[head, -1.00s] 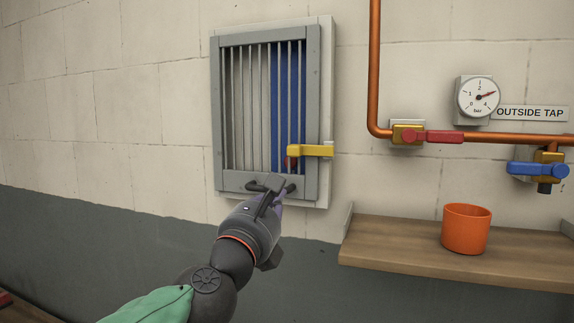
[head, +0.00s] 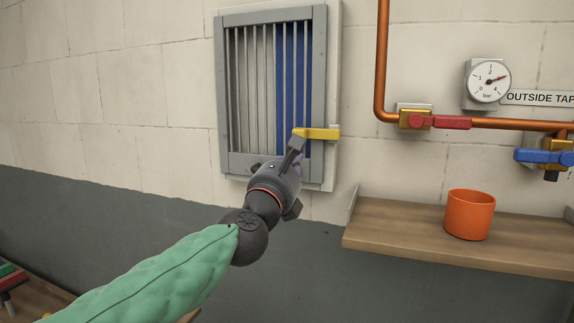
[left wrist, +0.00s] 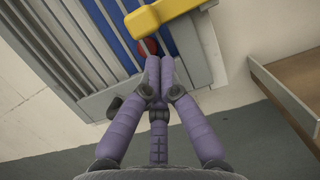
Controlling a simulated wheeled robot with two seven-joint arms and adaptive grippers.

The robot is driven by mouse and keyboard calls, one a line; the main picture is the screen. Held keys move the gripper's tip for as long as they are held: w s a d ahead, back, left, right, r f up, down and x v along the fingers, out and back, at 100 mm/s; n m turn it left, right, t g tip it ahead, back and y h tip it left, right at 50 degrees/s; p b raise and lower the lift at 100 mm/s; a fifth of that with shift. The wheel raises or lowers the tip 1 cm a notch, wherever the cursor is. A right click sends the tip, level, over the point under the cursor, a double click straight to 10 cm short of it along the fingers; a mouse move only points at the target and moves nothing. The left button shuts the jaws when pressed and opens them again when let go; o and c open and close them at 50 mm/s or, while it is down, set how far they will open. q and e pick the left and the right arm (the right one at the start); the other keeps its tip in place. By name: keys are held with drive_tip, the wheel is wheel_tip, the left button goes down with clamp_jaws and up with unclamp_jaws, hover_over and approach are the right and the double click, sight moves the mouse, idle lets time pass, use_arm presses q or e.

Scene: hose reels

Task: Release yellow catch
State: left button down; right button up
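The yellow catch (head: 318,134) lies level across the right edge of a grey barred door (head: 319,75). It also shows at the top of the left wrist view (left wrist: 165,15). My left gripper (head: 296,146) points up, its tips just below and in front of the catch's left end. In the left wrist view its purple fingers (left wrist: 159,68) are together, with nothing seen between them. Whether the tips touch the catch is unclear. A round red thing (left wrist: 147,46) shows behind them near the bars. My right gripper is out of view.
A blue panel (head: 285,60) stands behind the bars. To the right, a wooden shelf (head: 400,235) holds an orange cup (head: 469,214). Above it run a copper pipe (head: 381,60), a red lever (head: 453,122), a blue lever (head: 545,156) and a gauge (head: 488,81).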

sight(316, 135)
use_arm(q)
drive_tip(key=shift+p+x, duration=0.3)
drive_tip(key=shift+x, duration=0.95)
